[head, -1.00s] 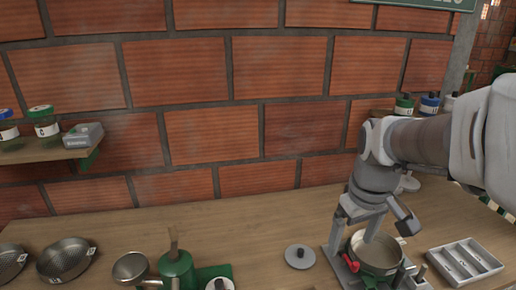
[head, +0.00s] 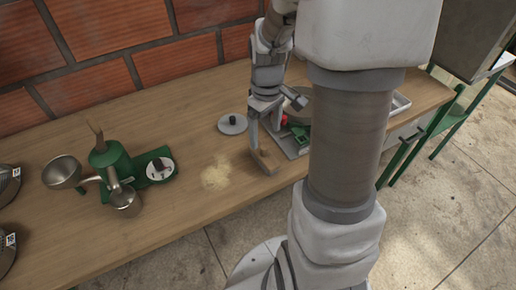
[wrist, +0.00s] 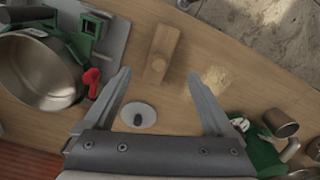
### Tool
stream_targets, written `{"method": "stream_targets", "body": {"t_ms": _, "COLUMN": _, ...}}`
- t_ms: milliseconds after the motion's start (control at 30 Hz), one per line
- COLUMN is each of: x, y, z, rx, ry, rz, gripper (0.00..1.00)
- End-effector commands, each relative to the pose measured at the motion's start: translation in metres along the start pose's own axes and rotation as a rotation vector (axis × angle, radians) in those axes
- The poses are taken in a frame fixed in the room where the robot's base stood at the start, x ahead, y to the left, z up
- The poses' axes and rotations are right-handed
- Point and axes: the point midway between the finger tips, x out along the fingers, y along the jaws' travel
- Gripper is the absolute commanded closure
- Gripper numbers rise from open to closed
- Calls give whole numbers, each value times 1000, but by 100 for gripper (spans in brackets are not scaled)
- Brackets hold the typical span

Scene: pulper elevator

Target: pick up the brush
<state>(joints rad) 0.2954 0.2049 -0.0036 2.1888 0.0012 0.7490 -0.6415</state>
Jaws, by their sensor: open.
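The brush (head: 264,161), a small wooden block with a narrower end, lies on the wooden table near its front edge. It also shows in the wrist view (wrist: 161,53), beyond and between my fingertips. My gripper (wrist: 157,75) is open and empty, its two fingers spread wide, pointing down over the table. In the head view my gripper (head: 264,130) is just behind and above the brush, partly hiding it. I see no contact between the fingers and the brush.
Pale powder (head: 216,174) lies left of the brush. A grey lid with a black knob (head: 232,123) sits behind. A green pulper (head: 114,163) stands to the left. A metal pot (wrist: 40,71) with a red-handled part is close on the other side. The brick wall is behind.

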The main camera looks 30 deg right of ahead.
Motion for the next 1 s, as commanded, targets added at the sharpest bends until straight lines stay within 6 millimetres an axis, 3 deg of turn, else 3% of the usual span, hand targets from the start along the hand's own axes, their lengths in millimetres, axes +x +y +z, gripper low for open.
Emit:
{"method": "stream_targets", "body": {"t_ms": 100, "x": 16, "y": 0, "z": 0, "rx": 0, "ry": -1, "rz": 0, "gripper": 10}}
{"method": "stream_targets", "body": {"t_ms": 267, "x": 24, "y": 0, "z": 0, "rx": 0, "ry": 0, "rz": 0, "gripper": 10}}
{"method": "stream_targets", "body": {"t_ms": 567, "x": 66, "y": 0, "z": -3, "rx": 1, "ry": -2, "rz": -2, "gripper": 10}}
{"method": "stream_targets", "body": {"t_ms": 867, "x": 71, "y": 1, "z": -3, "rx": 1, "ry": 1, "rz": 1, "gripper": 10}}
{"method": "stream_targets", "body": {"t_ms": 1000, "x": 71, "y": 1, "z": -3, "rx": 1, "ry": 1, "rz": 1, "gripper": 32}}
